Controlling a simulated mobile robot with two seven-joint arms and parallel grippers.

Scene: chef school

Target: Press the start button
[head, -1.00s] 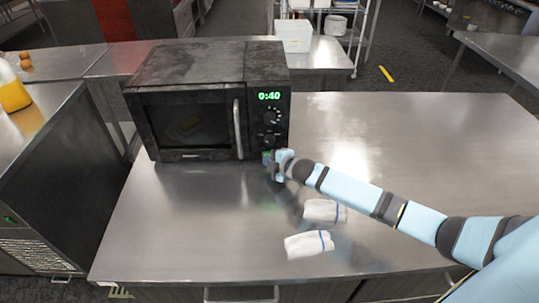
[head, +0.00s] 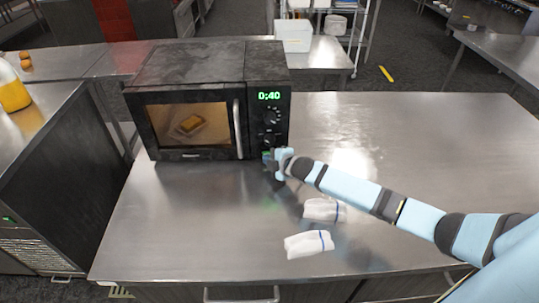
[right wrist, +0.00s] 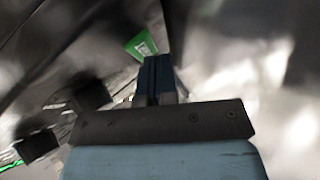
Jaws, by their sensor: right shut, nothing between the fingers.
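The black microwave (head: 195,100) stands on the steel table with its door shut. The green start button (right wrist: 140,46) shows in the right wrist view, just past my fingertips. In the head view my right gripper (head: 270,156) is at the lower right of the microwave's front panel and covers most of the button. My right gripper (right wrist: 154,62) is shut and empty, its fingertips at the button's edge. My left gripper is not in view.
Two white folded cloths (head: 308,244) lie on the steel table (head: 430,160) below my right arm. The table's right side is clear. A bottle of orange liquid (head: 13,90) stands on the left counter.

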